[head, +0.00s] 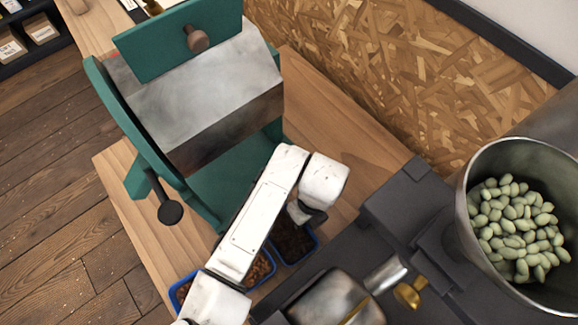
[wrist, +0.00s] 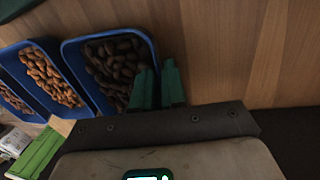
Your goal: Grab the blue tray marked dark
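The blue tray of dark beans (wrist: 66,60) is in the upper middle of the wrist view, and its right end shows beside my arm in the head view (head: 316,247). I cannot read a mark on it. My gripper's two green fingertips (wrist: 159,84) are close together at the tray's right wall, one inside and one outside, with the wall between them. The gripper looks shut on this wall. In the head view my white arm hides the fingers and part of the tray. The tray appears to rest on the wooden table.
Blue trays of lighter brown beans (wrist: 22,47) stand close on the left in the wrist view. The green roaster (head: 205,185) stands behind the trays. A metal hopper of pale beans (head: 468,215) is at the right. Bare tabletop (wrist: 225,50) lies right of the dark tray.

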